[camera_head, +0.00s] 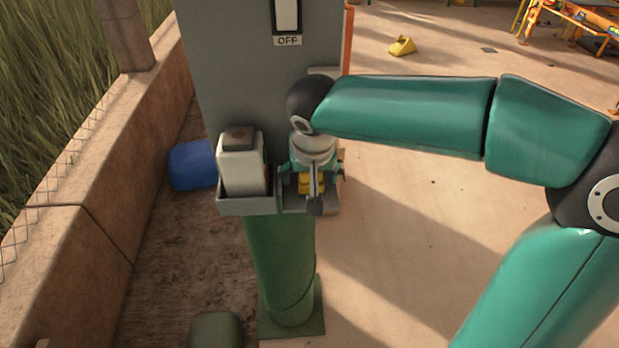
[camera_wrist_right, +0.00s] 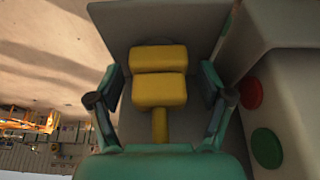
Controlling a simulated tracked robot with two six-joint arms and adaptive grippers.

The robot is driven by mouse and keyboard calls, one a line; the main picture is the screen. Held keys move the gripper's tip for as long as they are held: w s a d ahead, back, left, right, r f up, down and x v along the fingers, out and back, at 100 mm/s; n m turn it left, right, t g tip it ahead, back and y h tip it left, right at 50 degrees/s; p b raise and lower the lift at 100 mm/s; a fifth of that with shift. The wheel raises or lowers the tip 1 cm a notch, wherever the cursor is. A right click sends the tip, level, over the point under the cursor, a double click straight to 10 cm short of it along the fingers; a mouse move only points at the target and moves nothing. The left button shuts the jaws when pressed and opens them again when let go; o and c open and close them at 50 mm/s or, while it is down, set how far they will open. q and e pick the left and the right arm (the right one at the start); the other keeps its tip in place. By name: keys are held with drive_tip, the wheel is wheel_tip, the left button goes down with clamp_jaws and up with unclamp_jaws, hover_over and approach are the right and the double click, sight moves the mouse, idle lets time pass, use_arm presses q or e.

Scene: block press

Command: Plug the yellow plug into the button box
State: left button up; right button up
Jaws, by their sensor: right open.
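The yellow plug (camera_wrist_right: 160,90) rests on a grey tray, with two blocky parts and a narrower stem towards my gripper. Only bits of the plug (camera_head: 305,185) show in the head view. My right gripper (camera_head: 315,190) reaches down over it from above. In the right wrist view its open fingers (camera_wrist_right: 161,95) stand on either side of the plug, with gaps to it. The pale button box (camera_head: 242,165) stands beside it on the left of the tray. In the right wrist view the button box (camera_wrist_right: 290,95) shows a red button and a green button. No socket is discernible. My left gripper is out of view.
The grey tray (camera_head: 245,207) sits on a green post (camera_head: 282,265). A tall grey panel (camera_head: 230,65) with an OFF switch (camera_head: 287,15) rises behind. A blue barrel (camera_head: 190,165) and a low wall (camera_head: 75,190) are at left. The ground at right is open.

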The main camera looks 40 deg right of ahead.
drive_tip(key=c, duration=1.2)
drive_tip(key=shift+o, duration=0.2)
drive_tip(key=shift+r, duration=0.15)
drive_tip(key=shift+s+a+r, duration=0.1)
drive_tip(key=shift+r, duration=0.5)
drive_tip(key=v, duration=0.3)
drive_tip(key=w+v, duration=0.1)
drive_tip(key=v, duration=0.1)
drive_tip(key=shift+d+r+b, duration=0.25)
drive_tip(key=shift+r+b, duration=0.05)
drive_tip(key=shift+r, duration=0.15)
drive_tip(key=s+a+b, duration=0.1)
drive_tip(key=s+a, duration=0.4)
drive_tip(key=s, duration=0.3)
drive_tip(key=s+a+b, duration=0.1)
drive_tip(key=s+a, duration=0.3)
drive_tip(key=s, duration=0.4)
drive_tip(key=shift+a+b, duration=0.4)
drive_tip(key=shift+s, duration=0.1)
